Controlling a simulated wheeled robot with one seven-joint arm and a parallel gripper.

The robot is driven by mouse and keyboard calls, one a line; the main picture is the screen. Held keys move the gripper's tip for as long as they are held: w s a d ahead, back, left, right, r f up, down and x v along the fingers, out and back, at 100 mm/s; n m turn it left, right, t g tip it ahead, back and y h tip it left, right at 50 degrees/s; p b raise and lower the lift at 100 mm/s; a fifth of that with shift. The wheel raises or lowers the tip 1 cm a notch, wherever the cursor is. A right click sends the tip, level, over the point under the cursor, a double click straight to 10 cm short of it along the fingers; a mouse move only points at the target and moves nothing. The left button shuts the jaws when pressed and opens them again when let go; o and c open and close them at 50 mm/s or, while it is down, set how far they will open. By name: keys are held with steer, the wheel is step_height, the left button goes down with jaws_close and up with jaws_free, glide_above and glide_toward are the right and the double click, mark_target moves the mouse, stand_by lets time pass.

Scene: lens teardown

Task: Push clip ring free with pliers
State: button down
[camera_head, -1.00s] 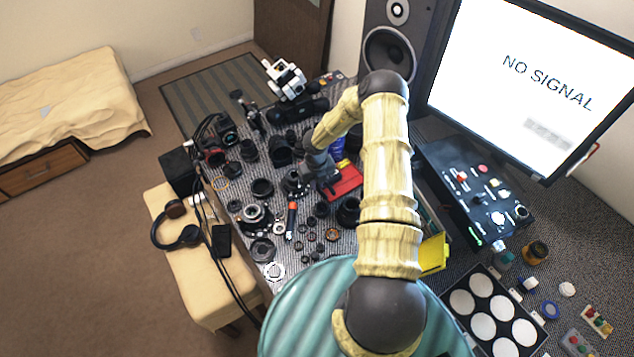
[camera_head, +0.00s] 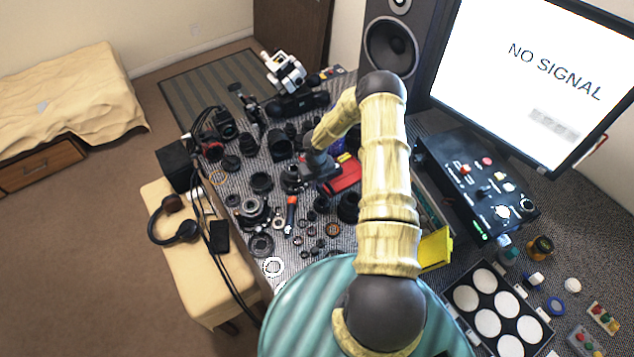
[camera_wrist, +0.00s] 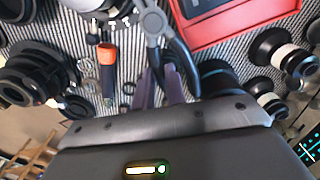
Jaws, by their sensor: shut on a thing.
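My gripper (camera_wrist: 160,88) is shut on the pliers (camera_wrist: 156,22), whose grey head points away from my fingers and whose dark handles run back to them. In the head view my gripper (camera_head: 303,174) is low over the bench, largely hidden by its own wrist. The pliers' jaws are at the top edge of the wrist view, near a silver and black lens part (camera_wrist: 98,6). I cannot make out the clip ring for certain, nor whether the jaws touch it.
An orange-handled screwdriver (camera_head: 291,214) lies close by, also in the wrist view (camera_wrist: 107,72). A red case (camera_head: 345,176) is just right of my gripper. Lens barrels and rings crowd the striped mat. A black control box (camera_head: 470,180) and monitor (camera_head: 530,70) stand at right.

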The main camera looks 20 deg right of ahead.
steer(key=shift+f, duration=0.4)
steer(key=shift+w+a+b, duration=0.15)
steer(key=shift+w+b, duration=0.35)
steer(key=shift+w, duration=0.2)
steer(key=shift+w+d+r+n+b, duration=0.1)
steer(key=shift+w+d+n+b, duration=0.25)
steer(key=shift+w+d+n, duration=0.25)
steer(key=shift+w+d+n+b, duration=0.4)
steer(key=shift+w+n, duration=0.2)
steer(key=shift+n, duration=0.25)
steer(key=shift+w+d+n+b, duration=0.35)
steer(key=shift+w+n, duration=0.3)
steer(key=shift+n, duration=0.25)
steer(key=shift+w+d+n+b, duration=0.4)
steer(key=shift+w+n, duration=0.2)
steer(key=shift+n, duration=0.25)
steer(key=shift+w+d+n+b, duration=0.15)
steer(key=shift+w+n+b, duration=0.7)
steer(key=shift+n, duration=0.45)
steer(key=shift+d+p, duration=0.15)
steer(key=shift+p, duration=0.15)
steer(key=shift+s+d, duration=0.3)
steer(key=shift+d, duration=0.25)
